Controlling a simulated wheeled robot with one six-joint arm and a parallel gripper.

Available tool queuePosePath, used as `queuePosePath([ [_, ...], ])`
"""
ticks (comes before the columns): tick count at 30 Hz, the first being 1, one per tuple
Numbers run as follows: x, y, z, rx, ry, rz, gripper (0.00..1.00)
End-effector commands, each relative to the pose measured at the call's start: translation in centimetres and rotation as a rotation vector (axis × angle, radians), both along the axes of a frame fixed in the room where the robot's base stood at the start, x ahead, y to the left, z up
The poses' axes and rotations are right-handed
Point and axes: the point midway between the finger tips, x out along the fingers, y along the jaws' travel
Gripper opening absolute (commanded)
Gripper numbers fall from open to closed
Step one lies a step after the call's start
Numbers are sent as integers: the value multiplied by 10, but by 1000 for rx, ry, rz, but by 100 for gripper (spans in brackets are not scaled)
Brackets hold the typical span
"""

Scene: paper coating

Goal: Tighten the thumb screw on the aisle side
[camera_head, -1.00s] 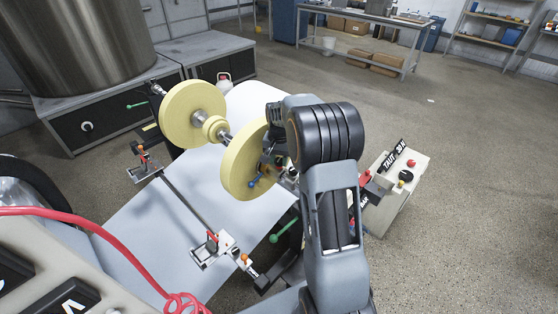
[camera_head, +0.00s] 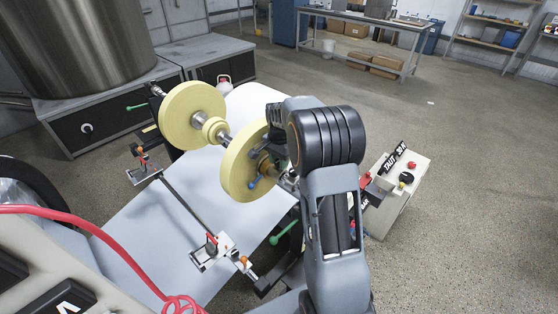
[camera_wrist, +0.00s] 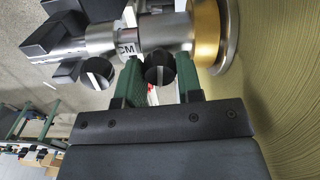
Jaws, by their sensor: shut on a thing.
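In the wrist view, my gripper (camera_wrist: 160,63) has its two green fingers on either side of a round black thumb screw knob (camera_wrist: 160,77) with a white stripe. The fingers are shut on this knob. The knob sits below a metal shaft (camera_wrist: 108,44) with a "CM" label, close to a gold collar (camera_wrist: 207,32). A similar striped black knob (camera_wrist: 97,72) is outside the left finger. In the head view, the near yellow roll flange (camera_head: 240,170) is beside my arm. My arm hides the held knob and most of my gripper there.
A far yellow flange (camera_head: 190,115) shares the shaft. A white paper sheet (camera_head: 150,215) runs under it. A control box (camera_head: 400,195) with buttons stands to the right. A red hose (camera_head: 100,235) crosses the lower left. The floor at the right is open.

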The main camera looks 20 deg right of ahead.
Motion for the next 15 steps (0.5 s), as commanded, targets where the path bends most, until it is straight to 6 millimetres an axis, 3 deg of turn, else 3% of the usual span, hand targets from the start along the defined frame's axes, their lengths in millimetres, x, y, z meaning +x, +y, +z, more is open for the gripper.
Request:
queuePosePath([
  [8, 1, -1, 2, -4, -6, 0, 10],
  [9, 1, -1, 2, -4, -6, 1, 34],
  [15, 1, -1, 1, -2, -3, 1, 53],
])
